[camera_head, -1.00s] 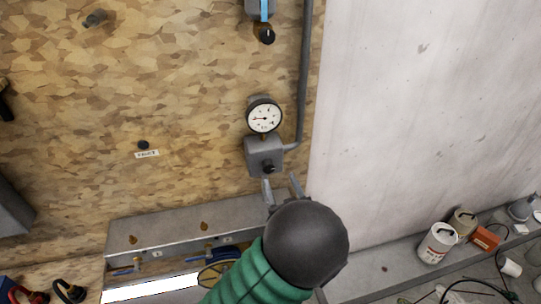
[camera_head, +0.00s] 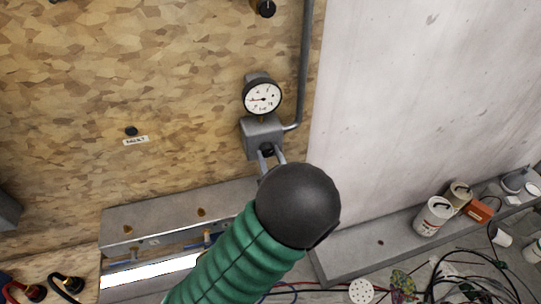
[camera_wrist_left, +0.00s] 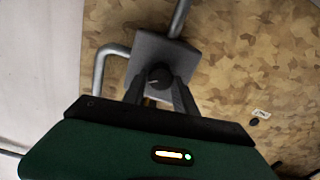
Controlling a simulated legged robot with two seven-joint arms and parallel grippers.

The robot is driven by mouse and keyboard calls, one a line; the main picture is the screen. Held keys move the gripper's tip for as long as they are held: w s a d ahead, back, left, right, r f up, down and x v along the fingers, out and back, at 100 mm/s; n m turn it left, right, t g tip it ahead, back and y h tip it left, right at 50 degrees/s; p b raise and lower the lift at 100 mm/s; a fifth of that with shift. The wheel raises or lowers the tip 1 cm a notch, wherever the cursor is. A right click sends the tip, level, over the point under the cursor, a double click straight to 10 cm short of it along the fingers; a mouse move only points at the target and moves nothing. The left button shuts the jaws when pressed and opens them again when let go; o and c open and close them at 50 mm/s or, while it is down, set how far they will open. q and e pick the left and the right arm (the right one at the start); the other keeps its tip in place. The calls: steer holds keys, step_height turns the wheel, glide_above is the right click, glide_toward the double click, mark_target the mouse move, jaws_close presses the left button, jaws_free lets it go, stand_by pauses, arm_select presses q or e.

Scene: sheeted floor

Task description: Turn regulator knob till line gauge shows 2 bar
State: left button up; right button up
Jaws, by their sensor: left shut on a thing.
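The black regulator knob (camera_head: 267,151) sits on the front of a grey regulator block (camera_head: 262,133) on the chipboard wall. My left gripper (camera_head: 271,155) has its two fingers on either side of the knob and is shut on it. In the left wrist view, the knob (camera_wrist_left: 160,76) shows a pale mark on its face, between the fingertips (camera_wrist_left: 160,86). The round white line gauge (camera_head: 262,98) is mounted just above the block. Its needle points left, but the figures are too small to read. My right gripper is not in view.
A grey pipe (camera_head: 304,60) runs up from the block's right side. Below is a grey metal ledge (camera_head: 170,215). Cans (camera_head: 435,216), an orange box (camera_head: 479,210) and loose cables lie at the lower right. A small label (camera_head: 136,141) is on the wall.

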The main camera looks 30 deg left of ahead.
arm_select(q)
steer(key=shift+a+r, duration=0.15)
steer(key=shift+a, duration=0.1)
jaws_close()
steer(key=shift+d, duration=0.1)
steer(key=shift+w+d+f+n+b, duration=0.15)
steer(key=shift+d+f+n+b, duration=0.15)
steer(key=shift+n+b, duration=0.75)
steer(key=shift+a+r+b, duration=0.15)
steer(key=shift+b, duration=0.2)
steer(key=shift+a+r, duration=0.1)
steer(key=shift+r, duration=0.1)
steer(key=o, duration=0.8)
jaws_free()
steer(key=shift+o, duration=1.4)
steer(key=shift+f, duration=0.15)
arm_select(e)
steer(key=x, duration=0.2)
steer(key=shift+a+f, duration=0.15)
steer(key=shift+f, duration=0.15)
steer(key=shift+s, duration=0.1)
